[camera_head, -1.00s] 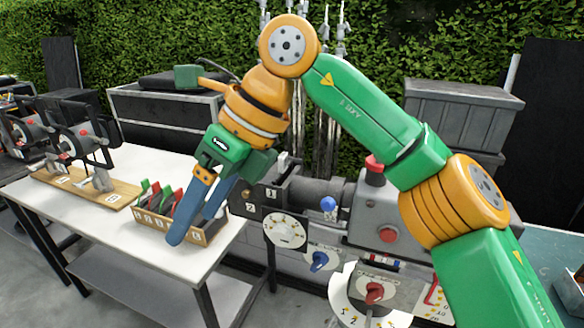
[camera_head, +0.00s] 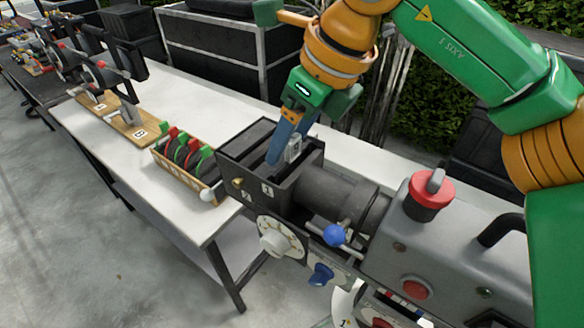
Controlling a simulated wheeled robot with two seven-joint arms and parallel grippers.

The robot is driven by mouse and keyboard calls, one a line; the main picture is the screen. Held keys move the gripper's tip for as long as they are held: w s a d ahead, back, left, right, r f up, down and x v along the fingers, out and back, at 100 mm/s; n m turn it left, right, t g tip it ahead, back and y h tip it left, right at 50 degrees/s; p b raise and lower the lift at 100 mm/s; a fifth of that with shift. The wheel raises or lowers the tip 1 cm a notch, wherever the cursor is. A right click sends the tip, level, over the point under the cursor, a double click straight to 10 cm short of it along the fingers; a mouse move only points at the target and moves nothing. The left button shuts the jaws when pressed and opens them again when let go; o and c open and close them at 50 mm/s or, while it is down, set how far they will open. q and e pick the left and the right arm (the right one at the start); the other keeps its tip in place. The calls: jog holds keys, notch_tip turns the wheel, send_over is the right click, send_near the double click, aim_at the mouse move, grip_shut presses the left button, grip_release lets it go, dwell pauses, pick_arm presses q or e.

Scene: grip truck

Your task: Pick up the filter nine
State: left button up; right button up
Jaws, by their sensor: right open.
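My right gripper (camera_head: 288,145) reaches down from the upper right with its blue fingers pointing into the open top of a black box (camera_head: 237,172) on the grey machine. A small light-grey tab (camera_head: 294,147) stands up at the fingers, by the box's opening. I cannot tell whether it is filter nine, since no number can be read on it. The jaws are open, and the fingertips are partly hidden by the box. A wooden rack (camera_head: 187,181) on the white table holds several dark discs with red and green handles. My left gripper is not in view.
The grey machine (camera_head: 440,245) carries a red button, a blue knob (camera_head: 334,235) and a white dial (camera_head: 281,238). A wooden board (camera_head: 120,125) with black stands is farther left on the white table (camera_head: 190,110). The table is bare behind the rack.

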jog(key=shift+w+a+f, duration=0.1)
jog(key=shift+w+f, duration=0.1)
jog(key=shift+f, duration=0.25)
jog(key=shift+w+d+f, duration=0.25)
jog(key=shift+w, duration=0.2)
jog(key=shift+s+a+r, duration=0.1)
jog(key=shift+s+a, duration=0.05)
jog(key=shift+s, duration=0.1)
grip_shut()
jog(key=shift+w, duration=0.1)
